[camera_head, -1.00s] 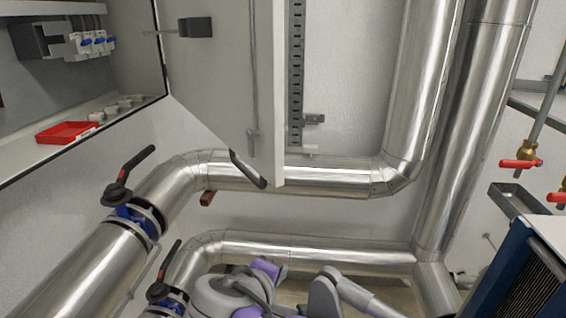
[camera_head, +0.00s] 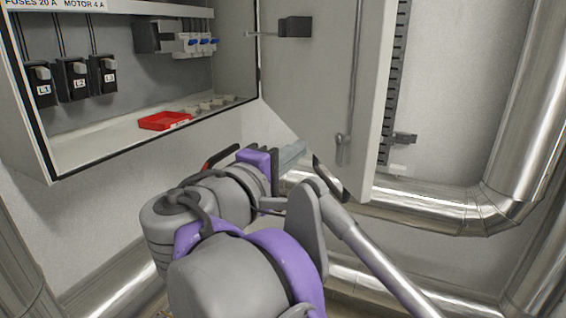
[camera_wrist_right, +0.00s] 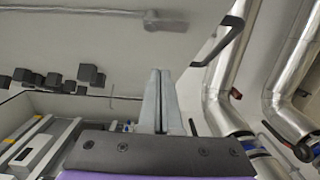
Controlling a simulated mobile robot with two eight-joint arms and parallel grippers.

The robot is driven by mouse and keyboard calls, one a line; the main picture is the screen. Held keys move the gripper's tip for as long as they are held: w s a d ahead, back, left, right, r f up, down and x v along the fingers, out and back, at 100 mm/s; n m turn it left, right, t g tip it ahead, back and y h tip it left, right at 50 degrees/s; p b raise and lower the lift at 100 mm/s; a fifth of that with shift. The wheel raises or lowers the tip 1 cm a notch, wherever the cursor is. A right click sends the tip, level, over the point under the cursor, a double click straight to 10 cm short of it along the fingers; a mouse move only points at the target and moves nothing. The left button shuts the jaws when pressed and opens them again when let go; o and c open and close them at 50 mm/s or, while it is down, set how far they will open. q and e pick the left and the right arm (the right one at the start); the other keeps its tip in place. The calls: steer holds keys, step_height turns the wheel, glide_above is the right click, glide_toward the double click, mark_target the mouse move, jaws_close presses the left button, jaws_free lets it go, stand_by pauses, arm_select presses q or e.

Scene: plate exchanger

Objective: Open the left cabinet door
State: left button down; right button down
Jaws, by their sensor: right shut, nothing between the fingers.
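The grey cabinet door (camera_head: 312,90) stands swung open at the right side of the cabinet (camera_head: 110,135), whose inside shows at the left. A black handle (camera_head: 328,179) sits at the door's lower edge; it also shows in the right wrist view (camera_wrist_right: 222,42). My right gripper (camera_head: 293,155) is by the lower part of the door, left of the handle. In the right wrist view its fingers (camera_wrist_right: 160,78) are shut together and empty, apart from the handle in the picture. Whether they touch the door I cannot tell. My left gripper is not in view.
The cabinet holds black fuse blocks (camera_head: 75,77), blue-levered switches (camera_head: 195,43) and a red tray (camera_head: 164,120). Shiny metal pipes (camera_head: 430,203) run below and right of the door. A slotted rail (camera_head: 394,80) is beside the door's edge.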

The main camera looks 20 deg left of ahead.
steer(key=w+d, duration=0.2)
steer(key=w, duration=0.1)
steer(key=w+d, duration=0.1)
steer(key=shift+w, duration=0.25)
steer(key=shift+w+d, duration=0.25)
steer(key=shift+d, duration=0.1)
